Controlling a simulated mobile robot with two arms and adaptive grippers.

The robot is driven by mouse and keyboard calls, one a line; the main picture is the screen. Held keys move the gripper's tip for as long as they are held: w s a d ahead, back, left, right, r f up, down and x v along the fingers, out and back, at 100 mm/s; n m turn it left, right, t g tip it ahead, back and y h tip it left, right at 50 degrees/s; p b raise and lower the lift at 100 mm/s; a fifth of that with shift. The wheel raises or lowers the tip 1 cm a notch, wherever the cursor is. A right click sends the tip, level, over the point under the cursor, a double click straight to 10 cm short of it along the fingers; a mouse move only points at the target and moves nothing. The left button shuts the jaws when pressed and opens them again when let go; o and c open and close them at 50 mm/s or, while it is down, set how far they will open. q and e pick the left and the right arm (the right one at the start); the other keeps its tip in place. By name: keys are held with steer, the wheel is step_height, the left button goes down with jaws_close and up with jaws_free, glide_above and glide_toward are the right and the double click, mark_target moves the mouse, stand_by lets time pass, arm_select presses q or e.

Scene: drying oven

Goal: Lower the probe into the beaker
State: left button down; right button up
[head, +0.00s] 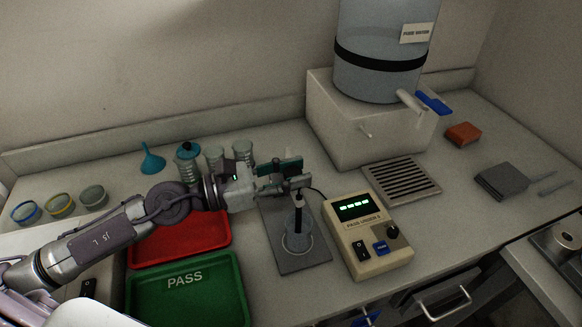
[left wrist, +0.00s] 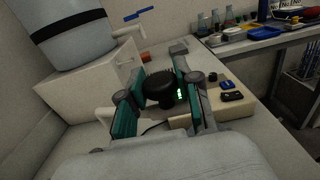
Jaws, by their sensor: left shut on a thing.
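My left gripper (head: 288,178) is shut on the probe, above the beaker. In the left wrist view the black round top of the probe (left wrist: 159,87) sits between the teal finger pads. In the head view the dark probe shaft (head: 299,206) hangs upright below the fingers and overlaps the clear beaker (head: 296,245). I cannot tell exactly how deep its tip is. The beaker stands on a dark grey plate (head: 310,264). My right gripper is not in view.
A beige meter (head: 368,240) with a lit green display stands right of the plate. A red tray (head: 200,243) and a green PASS tray (head: 205,295) lie to the left. A white block (head: 340,125) bearing a water tank (head: 375,75) stands behind.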

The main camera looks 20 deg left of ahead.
arm_select(q)
steer(key=shift+s+f, duration=0.1)
steer(key=shift+f, duration=0.15)
steer(key=c, duration=1)
jaws_free()
steer(key=shift+o, duration=1)
steer(key=shift+r, duration=0.1)
steer(key=v, duration=1.2)
